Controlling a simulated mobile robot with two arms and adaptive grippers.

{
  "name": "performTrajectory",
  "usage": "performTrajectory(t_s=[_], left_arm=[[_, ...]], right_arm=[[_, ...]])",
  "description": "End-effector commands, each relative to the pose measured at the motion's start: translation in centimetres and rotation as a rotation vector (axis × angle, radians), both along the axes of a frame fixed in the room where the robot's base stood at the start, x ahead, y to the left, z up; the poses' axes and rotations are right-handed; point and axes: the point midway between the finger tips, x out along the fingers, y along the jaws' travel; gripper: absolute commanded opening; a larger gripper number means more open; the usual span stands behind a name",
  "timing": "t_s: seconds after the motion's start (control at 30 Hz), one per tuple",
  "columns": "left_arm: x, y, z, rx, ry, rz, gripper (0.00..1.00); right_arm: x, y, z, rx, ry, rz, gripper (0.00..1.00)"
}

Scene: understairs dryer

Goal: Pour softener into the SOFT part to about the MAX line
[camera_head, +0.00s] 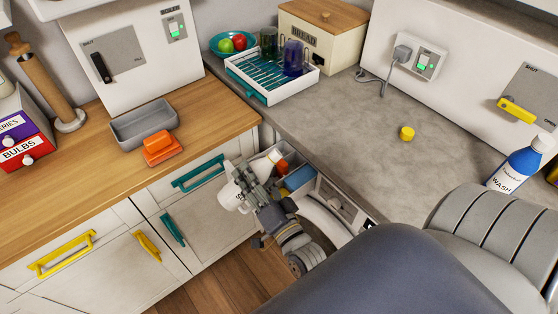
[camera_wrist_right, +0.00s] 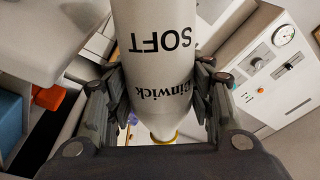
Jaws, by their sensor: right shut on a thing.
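My right gripper (camera_head: 254,188) is shut around a white softener bottle (camera_head: 229,198). The drawer shows an orange part (camera_head: 282,167) and a blue part (camera_head: 300,178), partly hidden by my gripper and the bottle. The wrist view also shows the blue part (camera_wrist_right: 10,118) and the orange part (camera_wrist_right: 48,97). I cannot see a MAX line, the liquid or any stream. My left gripper is out of view.
A yellow cap (camera_head: 407,133) and a blue WASH bottle (camera_head: 517,168) stand on the grey worktop (camera_head: 345,125). A white dish rack (camera_head: 270,92) stands behind. A grey tray (camera_head: 143,123) and orange sponges (camera_head: 160,150) lie on the wooden counter. My arm covers the lower right.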

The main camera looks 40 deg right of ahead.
Motion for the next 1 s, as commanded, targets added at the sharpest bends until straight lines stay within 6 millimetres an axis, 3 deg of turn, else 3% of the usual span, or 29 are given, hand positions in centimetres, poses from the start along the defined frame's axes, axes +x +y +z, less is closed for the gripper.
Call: performTrajectory(t_s=[1.0], left_arm=[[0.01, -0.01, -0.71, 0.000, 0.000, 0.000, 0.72]], right_arm=[[0.04, 0.26, -0.01, 0.062, -0.011, 0.000, 0.13]])
